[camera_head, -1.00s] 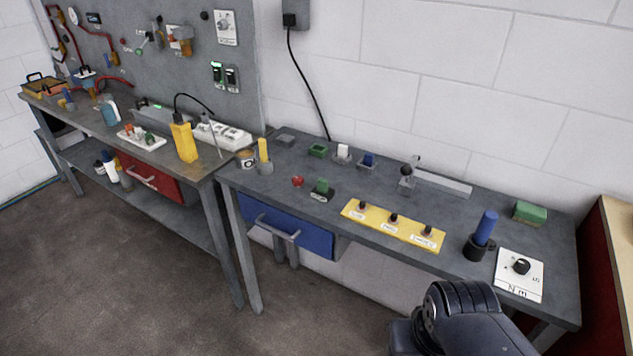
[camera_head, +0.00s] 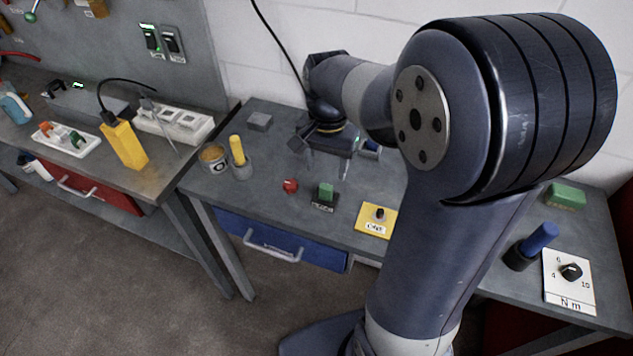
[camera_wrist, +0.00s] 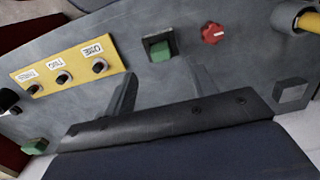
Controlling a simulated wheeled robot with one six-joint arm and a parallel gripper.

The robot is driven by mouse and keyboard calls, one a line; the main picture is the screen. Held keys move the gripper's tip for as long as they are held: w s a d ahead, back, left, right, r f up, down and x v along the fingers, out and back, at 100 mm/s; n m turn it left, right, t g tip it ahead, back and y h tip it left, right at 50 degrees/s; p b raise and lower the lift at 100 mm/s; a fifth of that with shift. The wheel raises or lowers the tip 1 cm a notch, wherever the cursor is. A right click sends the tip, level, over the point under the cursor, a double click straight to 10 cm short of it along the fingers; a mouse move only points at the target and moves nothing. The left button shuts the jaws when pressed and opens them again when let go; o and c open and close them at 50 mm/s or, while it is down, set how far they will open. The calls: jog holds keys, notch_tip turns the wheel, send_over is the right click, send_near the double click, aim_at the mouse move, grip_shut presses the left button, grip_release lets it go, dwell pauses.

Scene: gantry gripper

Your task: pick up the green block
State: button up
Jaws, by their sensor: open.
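Several green pieces could match the block. A larger green block (camera_head: 565,196) lies at the right end of the bench; it also shows at lower left in the wrist view (camera_wrist: 34,146). A small green piece (camera_head: 326,193) stands on a dark base; the wrist view shows it (camera_wrist: 160,49) just beyond the fingertips. Another small green piece, seen earlier in the back row, is now hidden behind my gripper and arm. My gripper (camera_head: 327,168) is over the back middle of the bench, pointing down. Its fingers (camera_wrist: 163,73) are apart, with nothing visible between them.
Near my gripper are a red knob (camera_head: 290,186), a grey block (camera_head: 260,121), a yellow cylinder in a holder (camera_head: 237,150) and a yellow button panel (camera_head: 368,225). A blue cylinder (camera_head: 542,237) and a dial plate (camera_head: 570,282) stand right. My arm hides the bench's middle right.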

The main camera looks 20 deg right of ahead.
aim_at(326, 187)
jog(key=f, duration=0.4)
jog(key=f+p, duration=0.1)
jog(key=f, duration=0.3)
jog(key=shift+w+d+f, duration=0.15)
jog(key=shift+w+f, duration=0.05)
jog(key=shift+f, duration=0.2)
jog(key=shift+c, duration=0.5)
jog(key=c, duration=0.9)
